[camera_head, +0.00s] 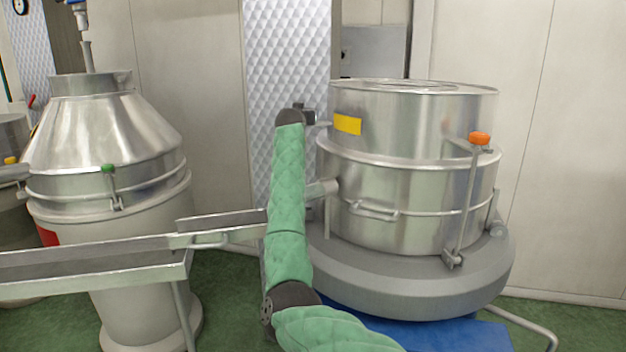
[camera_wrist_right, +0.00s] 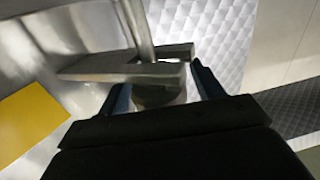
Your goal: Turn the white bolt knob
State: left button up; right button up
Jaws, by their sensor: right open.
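No knob that is clearly white shows in either view. My right gripper (camera_head: 309,117) is at the left side of the steel drum (camera_head: 405,125), near its yellow label (camera_head: 348,124). In the right wrist view my right gripper (camera_wrist_right: 162,88) is open. A dim greyish round piece (camera_wrist_right: 158,95) lies between its fingers, under a forked metal bracket (camera_wrist_right: 115,68) with a bolt rod (camera_wrist_right: 138,28). I cannot tell whether this piece is the white knob, or whether the fingers touch it. My left gripper is out of view.
An orange knob (camera_head: 479,139) tops a bolt on the drum's right front. A steel chute (camera_head: 90,258) runs left toward a conical vessel (camera_head: 105,130) with a green knob (camera_head: 108,169). A quilted metal panel (camera_head: 262,60) stands behind my arm.

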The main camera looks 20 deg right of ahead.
jog(key=shift+m+h, duration=0.3)
jog(key=shift+h, duration=0.1)
jog(key=shift+d+m+g+h, duration=0.1)
jog(key=shift+m+g+h, duration=0.4)
jog(key=shift+g+h, duration=0.15)
jog(key=shift+m+g+h, duration=0.25)
jog(key=shift+m+h, duration=0.05)
jog(key=shift+h, duration=0.15)
